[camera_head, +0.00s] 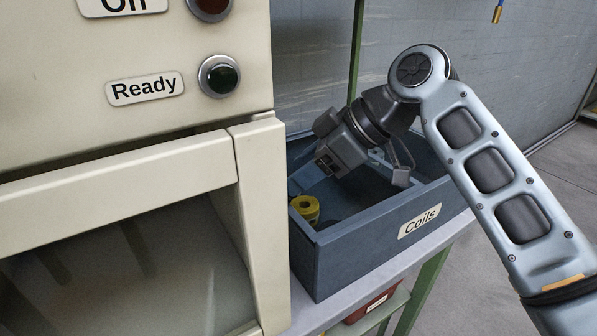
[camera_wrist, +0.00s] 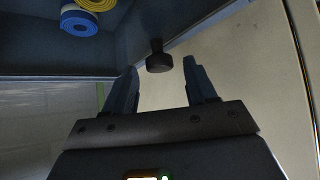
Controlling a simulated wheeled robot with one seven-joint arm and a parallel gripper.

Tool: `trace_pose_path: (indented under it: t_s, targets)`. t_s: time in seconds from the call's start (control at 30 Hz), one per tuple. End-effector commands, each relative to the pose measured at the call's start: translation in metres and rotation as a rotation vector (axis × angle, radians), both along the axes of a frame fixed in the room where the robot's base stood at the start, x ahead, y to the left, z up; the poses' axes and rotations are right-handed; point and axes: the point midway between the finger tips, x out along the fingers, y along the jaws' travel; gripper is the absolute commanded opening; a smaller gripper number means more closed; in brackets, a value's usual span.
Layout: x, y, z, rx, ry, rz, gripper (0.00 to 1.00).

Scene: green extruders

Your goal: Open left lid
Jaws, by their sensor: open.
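A cream machine (camera_head: 130,190) with a framed, see-through front panel (camera_head: 130,270) fills the left of the head view. I cannot tell which part is the left lid. In the wrist view, a dark round knob (camera_wrist: 158,60) stands by a cream surface (camera_wrist: 235,75), at the edge of a blue bin. My gripper (camera_wrist: 160,66) is open and empty, its fingertips on either side of the knob in the picture. I cannot tell how far beyond them the knob lies. In the head view my gripper is above the bin, beside the machine; its fingertips are not clear there.
The blue bin labelled Coils (camera_head: 420,222) stands on a shelf right of the machine. It holds a yellow coil (camera_head: 306,207); a blue coil (camera_wrist: 80,22) shows in the wrist view. A red bin (camera_head: 375,303) sits below. Open floor (camera_head: 500,270) lies to the right.

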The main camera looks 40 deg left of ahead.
Motion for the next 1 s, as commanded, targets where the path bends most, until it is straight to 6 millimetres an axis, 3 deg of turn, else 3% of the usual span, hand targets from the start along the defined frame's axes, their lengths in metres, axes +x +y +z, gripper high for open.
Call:
trace_pose_path:
  t_s: [0.4, 1.0]
  targets:
    - [-0.0032, 0.0075, -0.0081, 0.001, 0.000, -0.001, 0.56]
    - [-0.0030, 0.0073, -0.0079, 0.001, 0.000, -0.001, 0.00]
